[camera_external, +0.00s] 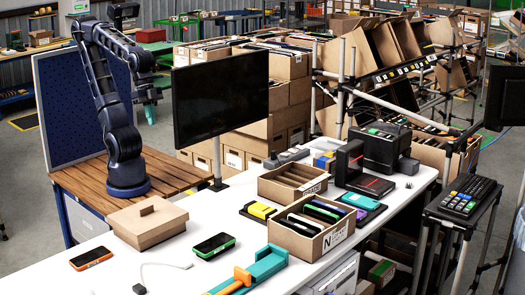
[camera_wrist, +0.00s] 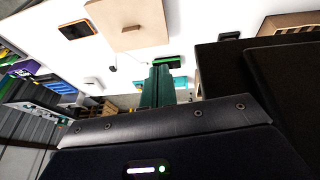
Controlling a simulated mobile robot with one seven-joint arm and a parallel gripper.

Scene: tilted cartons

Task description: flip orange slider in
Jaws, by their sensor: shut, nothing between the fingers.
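An orange slider piece (camera_external: 242,277) sits against a teal holder (camera_external: 268,263) at the front edge of the white table in the external view. I cannot tell how deep it sits in the holder, and I do not make it out in the wrist view. My gripper (camera_external: 150,115) has teal fingers and is raised high behind the table, left of the monitor, far from the slider. In the wrist view its fingers (camera_wrist: 162,72) are together and empty.
On the white table (camera_external: 165,262) are an orange-rimmed phone (camera_external: 91,259), a green-rimmed phone (camera_external: 214,246), a lidded box (camera_external: 150,222), a cable and open trays (camera_external: 313,228). A black monitor (camera_external: 220,97) stands between my arm and stacked cartons.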

